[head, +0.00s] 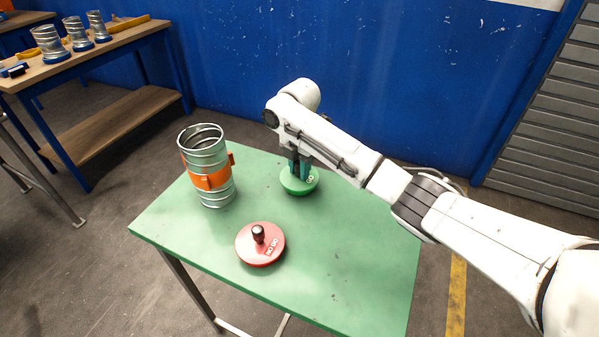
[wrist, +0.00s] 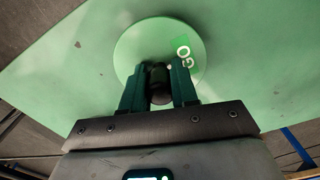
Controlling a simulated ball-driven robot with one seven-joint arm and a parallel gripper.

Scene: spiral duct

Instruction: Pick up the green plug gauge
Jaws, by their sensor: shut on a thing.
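The green plug gauge (head: 300,184) is a round green disc with white lettering, near the back of the green table. In the wrist view its disc (wrist: 137,40) reads "GO" and has a dark knob (wrist: 160,84) standing up from it. My gripper (head: 299,168) comes down over the gauge from above. In the wrist view my gripper's teal fingers (wrist: 159,80) are shut on the knob, one on each side. Whether the disc touches the tabletop or is slightly above it, I cannot tell.
A red gauge (head: 261,245) with a dark knob lies at the front of the green table (head: 345,250). A spiral metal duct (head: 207,158) with an orange clamp stands at the left. The table's right side is clear. A wooden bench (head: 110,45) with more ducts is at the far left.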

